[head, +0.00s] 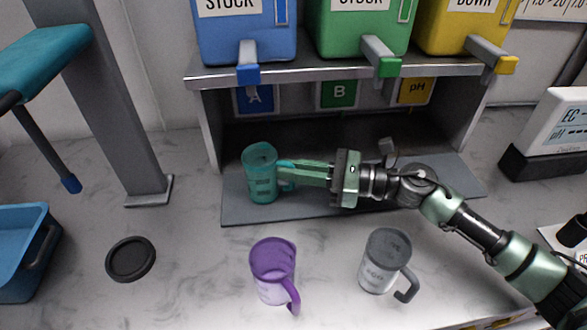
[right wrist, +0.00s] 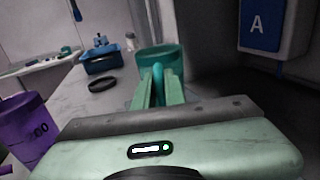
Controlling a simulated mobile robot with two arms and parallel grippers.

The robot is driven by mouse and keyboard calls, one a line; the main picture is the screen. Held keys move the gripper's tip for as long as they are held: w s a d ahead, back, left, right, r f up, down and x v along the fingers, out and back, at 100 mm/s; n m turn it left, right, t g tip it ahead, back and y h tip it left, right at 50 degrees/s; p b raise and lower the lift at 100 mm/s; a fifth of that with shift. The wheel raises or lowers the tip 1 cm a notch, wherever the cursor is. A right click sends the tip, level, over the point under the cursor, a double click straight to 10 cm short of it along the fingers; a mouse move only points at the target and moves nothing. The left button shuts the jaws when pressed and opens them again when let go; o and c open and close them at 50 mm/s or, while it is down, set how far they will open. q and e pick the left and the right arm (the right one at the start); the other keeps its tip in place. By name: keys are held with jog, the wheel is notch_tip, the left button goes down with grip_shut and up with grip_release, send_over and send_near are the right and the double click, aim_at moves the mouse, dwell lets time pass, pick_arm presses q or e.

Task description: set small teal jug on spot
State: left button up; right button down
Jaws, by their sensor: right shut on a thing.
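The small teal jug (head: 261,174) stands upright, or nearly so, at the left end of the grey mat (head: 235,212) under the dispenser shelf. It also shows in the right wrist view (right wrist: 160,56), beyond the fingers. My right gripper (head: 288,174) reaches in from the right and is shut on the jug at its handle side. The fingers (right wrist: 158,88) hide most of the handle. I cannot tell whether the jug's base touches the mat. My left gripper is not in view.
A purple jug (head: 273,268) and a grey jug (head: 381,262) stand in front of the mat. A black lid (head: 131,259) lies at left. Blue (head: 245,30), green (head: 360,28) and yellow (head: 460,28) dispensers sit on the shelf (head: 330,72) above. A blue bin (head: 25,245) is far left.

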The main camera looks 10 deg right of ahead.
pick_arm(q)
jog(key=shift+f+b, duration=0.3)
pick_arm(e)
jog(key=shift+d+f, duration=0.2)
jog(key=shift+f, duration=0.15)
jog(key=c, duration=1.4)
grip_release()
